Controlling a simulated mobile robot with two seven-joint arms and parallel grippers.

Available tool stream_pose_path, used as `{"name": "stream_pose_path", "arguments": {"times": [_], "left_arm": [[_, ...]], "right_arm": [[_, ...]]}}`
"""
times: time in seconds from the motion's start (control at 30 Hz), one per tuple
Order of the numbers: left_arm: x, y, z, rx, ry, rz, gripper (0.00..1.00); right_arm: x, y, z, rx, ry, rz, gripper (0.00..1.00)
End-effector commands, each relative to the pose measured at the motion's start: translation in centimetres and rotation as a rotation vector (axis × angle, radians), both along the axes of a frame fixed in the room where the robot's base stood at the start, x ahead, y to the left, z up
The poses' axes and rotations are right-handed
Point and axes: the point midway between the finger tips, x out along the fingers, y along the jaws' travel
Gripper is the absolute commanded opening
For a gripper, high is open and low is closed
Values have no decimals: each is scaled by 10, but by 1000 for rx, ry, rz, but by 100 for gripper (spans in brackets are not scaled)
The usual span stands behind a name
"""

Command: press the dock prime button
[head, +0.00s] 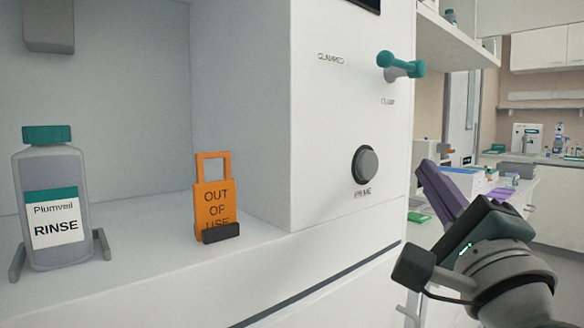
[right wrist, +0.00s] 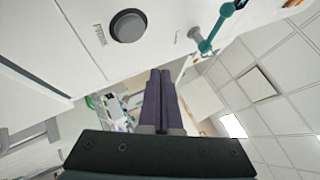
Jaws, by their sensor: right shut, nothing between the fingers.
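The prime button (head: 365,165) is a round dark grey knob on the white machine's front panel, with a PRIME label under it. It also shows at the top of the right wrist view (right wrist: 128,26). My right gripper (head: 424,172) is right of the button and in front of the bench behind, apart from the panel. Its purple fingers are shut together and empty, and they also show in the middle of the right wrist view (right wrist: 161,76). My left gripper is not in view.
A teal lever (head: 400,65) sticks out of the panel above the button. An orange OUT OF USE tag (head: 213,200) stands in a black holder in the bay at the left. A RINSE bottle (head: 52,195) stands farther left. The panel around the button is clear.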

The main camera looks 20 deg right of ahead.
Motion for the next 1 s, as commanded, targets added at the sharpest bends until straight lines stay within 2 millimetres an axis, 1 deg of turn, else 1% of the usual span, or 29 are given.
{"name": "stream_pose_path", "arguments": {"times": [0.03, 0.2, 0.4, 0.6, 1.0], "left_arm": [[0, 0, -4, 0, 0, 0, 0], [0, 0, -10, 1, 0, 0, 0], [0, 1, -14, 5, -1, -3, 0], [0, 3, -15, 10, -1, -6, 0], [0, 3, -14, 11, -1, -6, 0]], "right_arm": [[7, 3, -2, 2, -2, -1, 0], [28, 11, -2, 1, -2, 0, 0], [44, 18, -1, 0, 0, 0, 0], [48, 20, 0, -1, 1, 0, 0], [48, 20, 0, -1, 0, 0, 0]]}}
